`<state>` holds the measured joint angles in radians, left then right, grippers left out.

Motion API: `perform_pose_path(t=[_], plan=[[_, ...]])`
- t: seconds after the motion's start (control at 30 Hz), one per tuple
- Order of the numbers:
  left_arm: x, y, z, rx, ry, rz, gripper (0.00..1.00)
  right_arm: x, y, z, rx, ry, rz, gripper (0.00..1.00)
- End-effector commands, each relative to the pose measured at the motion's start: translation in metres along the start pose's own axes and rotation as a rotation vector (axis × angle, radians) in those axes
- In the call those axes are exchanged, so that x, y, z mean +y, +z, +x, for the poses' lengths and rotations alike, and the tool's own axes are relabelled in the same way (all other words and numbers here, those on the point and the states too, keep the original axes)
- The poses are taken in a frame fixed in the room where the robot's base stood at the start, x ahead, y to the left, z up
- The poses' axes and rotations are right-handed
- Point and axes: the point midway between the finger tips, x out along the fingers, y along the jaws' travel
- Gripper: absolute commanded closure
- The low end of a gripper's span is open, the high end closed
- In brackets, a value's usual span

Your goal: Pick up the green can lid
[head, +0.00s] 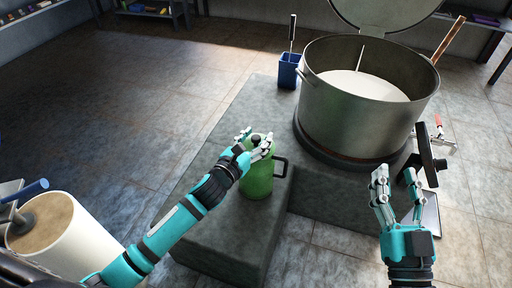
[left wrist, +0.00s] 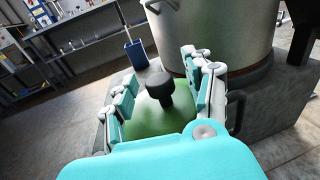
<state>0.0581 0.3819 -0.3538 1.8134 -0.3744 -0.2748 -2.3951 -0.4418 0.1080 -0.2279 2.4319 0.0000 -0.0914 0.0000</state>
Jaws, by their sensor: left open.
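The green can (head: 258,180) stands upright on the grey stone ledge, with a dark handle at its right side. Its green lid (left wrist: 147,118) has a black knob (left wrist: 160,91) on top. My left gripper (head: 255,143) is open, with its fingers on either side of the knob. In the left wrist view, the left gripper (left wrist: 163,85) has the knob between its fingers, with gaps on both sides. I cannot tell whether the fingers touch the lid. My right gripper (head: 396,200) is open and empty, right of the ledge.
A large steel tank (head: 345,117) with white liquid and a raised cover stands behind the can. A blue holder (head: 289,71) with a long-handled tool is left of it. A black panel (head: 430,155) and a tap (head: 440,140) are at right. Bare ledge surrounds the can.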

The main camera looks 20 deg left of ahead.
Motion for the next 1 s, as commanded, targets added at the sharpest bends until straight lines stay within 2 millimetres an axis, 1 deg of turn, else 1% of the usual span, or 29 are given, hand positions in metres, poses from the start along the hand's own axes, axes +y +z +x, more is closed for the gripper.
perform_pose_path(t=[0.07, 0.1, 0.4, 0.5, 1.0], plan=[[-0.0001, 0.0001, -0.0002, 0.000, 0.000, -0.001, 0.47, 0.0000, 0.0000, 0.0001, -0.001, 0.000, 0.000, 0.60], [-0.0001, 0.0001, -0.0002, 0.000, 0.000, -0.001, 0.50, 0.0000, 0.0000, 0.0001, -0.001, 0.000, 0.000, 0.60], [0.0000, 0.0001, -0.0004, 0.000, 0.000, -0.001, 0.89, 0.0002, 0.0004, 0.0001, -0.003, 0.001, 0.000, 0.60], [0.0000, 0.0001, -0.0004, 0.000, 0.000, -0.001, 1.00, 0.0002, 0.0004, 0.0001, -0.003, 0.001, 0.000, 0.60], [0.0000, -0.0001, -0.0005, 0.000, 0.000, -0.001, 1.00, 0.0004, 0.0005, 0.0001, -0.004, 0.001, 0.000, 0.60]])
